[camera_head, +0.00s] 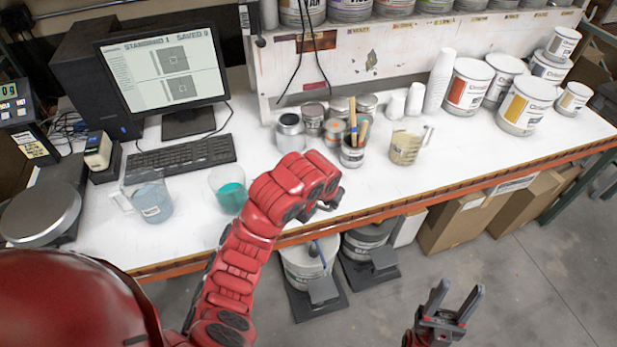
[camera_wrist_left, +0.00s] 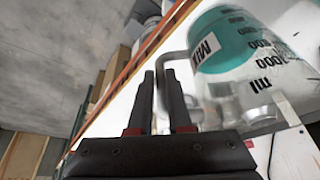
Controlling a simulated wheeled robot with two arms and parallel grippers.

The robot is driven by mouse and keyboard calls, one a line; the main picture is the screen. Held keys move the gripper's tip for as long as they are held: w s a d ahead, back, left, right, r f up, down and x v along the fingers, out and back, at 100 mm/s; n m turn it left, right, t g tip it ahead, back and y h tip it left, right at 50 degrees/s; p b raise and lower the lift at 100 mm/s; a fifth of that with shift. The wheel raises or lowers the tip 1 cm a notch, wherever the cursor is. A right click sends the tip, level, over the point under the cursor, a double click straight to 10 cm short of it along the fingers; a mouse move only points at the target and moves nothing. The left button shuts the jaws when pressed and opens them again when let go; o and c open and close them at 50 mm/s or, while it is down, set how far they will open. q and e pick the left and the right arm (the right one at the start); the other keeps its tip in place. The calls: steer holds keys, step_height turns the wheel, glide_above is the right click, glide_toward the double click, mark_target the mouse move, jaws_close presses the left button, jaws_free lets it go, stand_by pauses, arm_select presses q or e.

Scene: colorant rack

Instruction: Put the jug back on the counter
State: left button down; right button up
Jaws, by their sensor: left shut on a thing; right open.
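The jug with teal liquid (camera_head: 228,188) is near the counter's front edge, partly behind my left arm. In the left wrist view the jug (camera_wrist_left: 235,65) is close up, clear with black measuring marks. My left gripper (camera_wrist_left: 160,100) is shut on the jug's grey handle. In the head view my arm hides the handle and fingertips. I cannot tell whether the jug's base touches the counter (camera_head: 300,225). My right gripper (camera_head: 452,300) is open and empty, in front of the counter above the floor.
A jug with blue-grey liquid (camera_head: 152,198) stands left of the teal one. A keyboard (camera_head: 183,157), a cup of brushes (camera_head: 352,154), a beige jug (camera_head: 405,147) and several paint cans stand on the counter. The counter's right front is clear.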

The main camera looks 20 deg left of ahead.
arm_select(q)
steer(key=w+a+f+b, duration=0.1)
steer(key=w, duration=0.4)
steer(key=w+a+f+b, duration=0.1)
steer(key=w+a+f, duration=0.1)
steer(key=w, duration=0.3)
steer(key=w+a+f, duration=0.2)
steer(key=w, duration=0.3)
steer(key=shift+f+b, duration=0.1)
steer(key=shift+b, duration=0.3)
steer(key=c, duration=1)
jaws_free()
steer(key=shift+o, duration=0.8)
steer(key=shift+s, duration=0.1)
